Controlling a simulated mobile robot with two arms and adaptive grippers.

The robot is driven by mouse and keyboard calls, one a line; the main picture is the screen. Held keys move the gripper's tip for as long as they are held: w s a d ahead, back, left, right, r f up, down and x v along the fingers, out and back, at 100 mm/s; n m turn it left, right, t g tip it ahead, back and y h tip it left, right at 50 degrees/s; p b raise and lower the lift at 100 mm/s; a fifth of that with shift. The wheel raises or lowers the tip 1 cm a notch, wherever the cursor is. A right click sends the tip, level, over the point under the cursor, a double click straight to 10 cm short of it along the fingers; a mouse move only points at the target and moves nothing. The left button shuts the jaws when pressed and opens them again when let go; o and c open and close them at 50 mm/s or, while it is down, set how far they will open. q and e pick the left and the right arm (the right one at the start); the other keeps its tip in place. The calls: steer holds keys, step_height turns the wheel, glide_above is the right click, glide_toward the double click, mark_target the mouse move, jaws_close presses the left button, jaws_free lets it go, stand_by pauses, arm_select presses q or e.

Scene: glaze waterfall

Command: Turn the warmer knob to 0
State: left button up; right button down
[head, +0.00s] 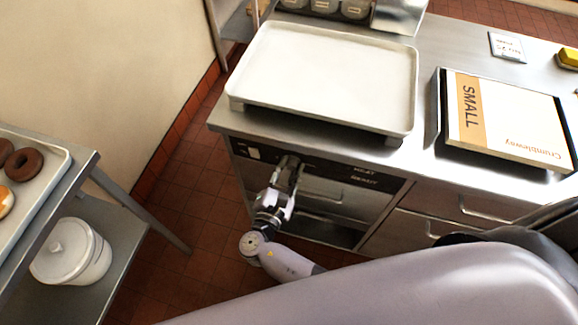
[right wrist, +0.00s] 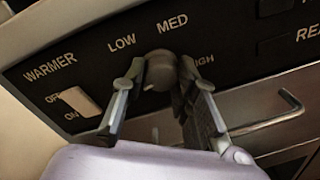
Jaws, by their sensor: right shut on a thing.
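My right gripper (right wrist: 162,85) is shut on the knob, one finger on each side. In the head view my right gripper (head: 289,172) reaches the front panel (head: 320,168) under the counter edge, and its fingers hide the knob there. No 0 label can be made out. My left gripper is not in view.
A white OFF/ON rocker switch (right wrist: 80,102) sits left of the knob. A drawer handle (right wrist: 275,120) is close by at the right. A large empty tray (head: 325,80) rests above the panel. A SMALL box (head: 510,120) lies to its right. A rack with doughnuts (head: 22,162) stands at left.

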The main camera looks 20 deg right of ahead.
steer(key=shift+f+n, duration=0.1)
steer(key=shift+n, duration=0.3)
steer(key=c, duration=1.2)
jaws_free()
steer(key=shift+c, duration=0.2)
steer(key=v, duration=0.7)
steer(key=shift+s+a, duration=0.2)
